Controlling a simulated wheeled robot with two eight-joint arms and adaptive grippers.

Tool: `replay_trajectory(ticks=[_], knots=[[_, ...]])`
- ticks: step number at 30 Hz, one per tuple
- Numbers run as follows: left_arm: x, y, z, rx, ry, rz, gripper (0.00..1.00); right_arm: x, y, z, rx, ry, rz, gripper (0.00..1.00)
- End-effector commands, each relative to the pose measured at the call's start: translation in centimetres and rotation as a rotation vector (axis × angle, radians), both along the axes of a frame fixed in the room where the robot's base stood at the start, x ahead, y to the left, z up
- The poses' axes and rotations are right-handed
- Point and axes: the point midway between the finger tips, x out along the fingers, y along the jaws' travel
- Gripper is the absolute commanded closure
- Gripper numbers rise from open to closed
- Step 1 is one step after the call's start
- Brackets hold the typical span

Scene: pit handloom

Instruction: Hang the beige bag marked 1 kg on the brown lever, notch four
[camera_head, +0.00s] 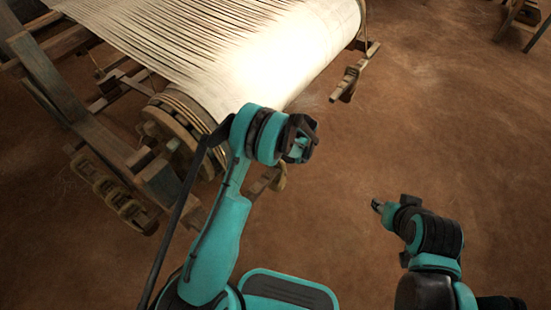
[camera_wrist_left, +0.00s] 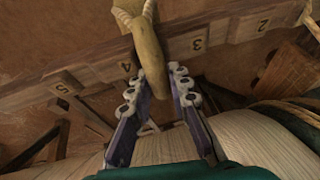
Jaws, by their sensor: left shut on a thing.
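In the left wrist view the brown lever (camera_wrist_left: 160,57) runs slantwise across the upper part, with blocks numbered 2 to 5. A curved beige piece with cord-like wraps (camera_wrist_left: 150,50), apparently part of the bag, crosses in front of the lever between numbers 4 and 3. No 1 kg mark shows. My left gripper (camera_wrist_left: 157,78) is shut on this piece; whether the piece touches the lever I cannot tell. In the head view my left gripper (camera_head: 302,138) is beside the loom's near corner, with a small tan thing (camera_head: 280,178) below it. My right gripper (camera_head: 381,206) is small and its fingers are unclear.
The loom's roller with pale warp threads (camera_head: 230,45) fills the upper left of the head view. A wooden frame with blocks (camera_head: 110,190) stands left of my left arm. Brown floor (camera_head: 440,120) is clear at the right. A wooden stand (camera_head: 525,15) is at the far right.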

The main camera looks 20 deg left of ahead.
Motion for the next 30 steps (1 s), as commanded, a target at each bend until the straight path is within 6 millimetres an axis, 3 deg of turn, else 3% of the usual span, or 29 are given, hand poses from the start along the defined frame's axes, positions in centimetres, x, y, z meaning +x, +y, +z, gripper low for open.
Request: replay_trajectory(ticks=[5, 6, 8, 9, 20, 30], knots=[[-0.1, 0.0, -0.2, -0.002, 0.002, 0.001, 1.0, 0.0, 0.0, 0.0, 0.0, 0.0, 0.0, 0.6], [-0.1, 0.0, -0.2, -0.002, 0.003, 0.001, 0.77, 0.0, 0.0, 0.0, 0.0, 0.0, 0.0, 0.6], [-0.1, 0.0, -0.2, -0.002, 0.003, 0.001, 0.61, 0.0, 0.0, 0.0, 0.0, 0.0, 0.0, 0.6], [-0.1, 0.0, -0.2, -0.002, 0.002, 0.001, 0.57, 0.0, 0.0, 0.0, 0.0, 0.0, 0.0, 0.6], [-0.1, -0.3, 0.3, -0.003, 0.001, 0.0, 0.57, 0.0, 0.0, 0.0, 0.0, 0.0, 0.0, 0.6], [0.0, -3.0, 6.4, -0.002, 0.001, -0.002, 0.57, 0.0, 0.0, 0.0, 0.0, 0.0, 0.0, 0.6]])
